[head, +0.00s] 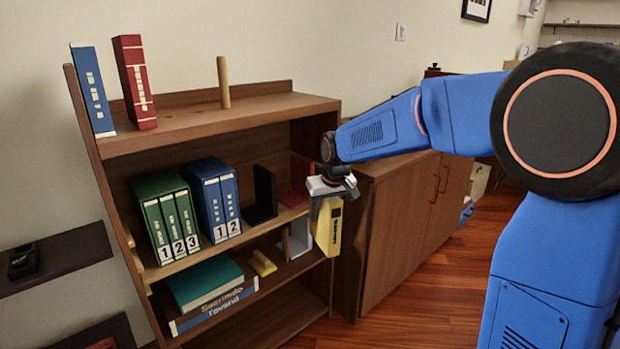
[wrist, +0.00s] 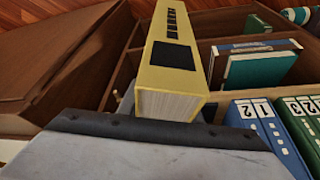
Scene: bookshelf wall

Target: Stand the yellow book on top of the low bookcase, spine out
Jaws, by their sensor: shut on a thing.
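The yellow book (head: 329,228) hangs upright below my gripper (head: 329,194) in the head view, in front of the right end of the low bookcase (head: 215,119). My gripper is shut on the book's upper end. In the wrist view the yellow book (wrist: 172,65) points away from the jaws, its spine with dark lettering facing up and its page edges towards the camera. The bookcase top carries a blue book (head: 92,90), a red book (head: 135,82) and a wooden peg (head: 223,82). Bare top surface lies right of the peg.
Green binders (head: 167,217), blue binders (head: 214,200) and a black bookend (head: 262,195) stand on the middle shelf. Flat books (head: 205,284) and a small yellow block (head: 262,263) lie below. A closed brown cabinet (head: 400,225) stands close at the right.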

